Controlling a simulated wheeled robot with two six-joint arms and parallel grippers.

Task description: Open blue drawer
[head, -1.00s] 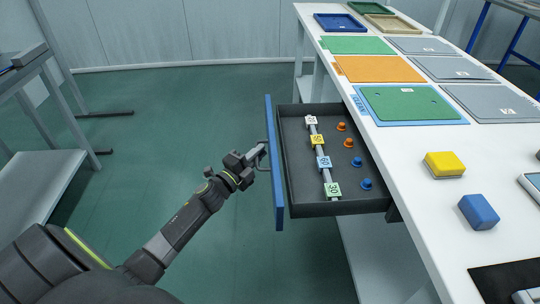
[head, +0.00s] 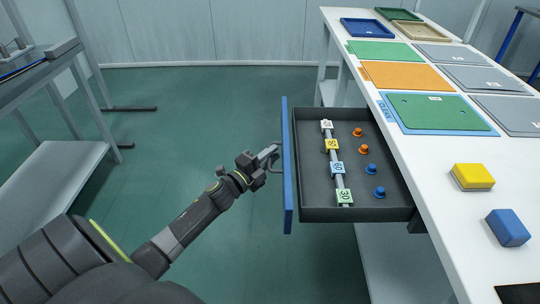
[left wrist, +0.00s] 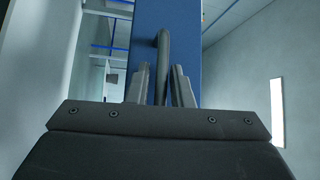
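The blue drawer (head: 288,170) is pulled well out from the white table, its blue front facing left and its dark grey tray (head: 385,205) exposed. My left gripper (head: 270,162) is at the handle on that front. In the left wrist view, the dark bar handle (left wrist: 163,62) stands between its two fingers (left wrist: 160,85), with a narrow gap seeming to show on each side. The fingers look open around the handle; contact is hard to judge. My right gripper is not in view.
The drawer holds a rail with number tags (head: 338,172), orange knobs (head: 357,132) and blue knobs (head: 379,192). The table (head: 440,200) bears coloured mats, a yellow block (head: 472,177) and a blue block (head: 508,228). Floor left of the drawer is clear; a grey shelf (head: 65,170) stands far left.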

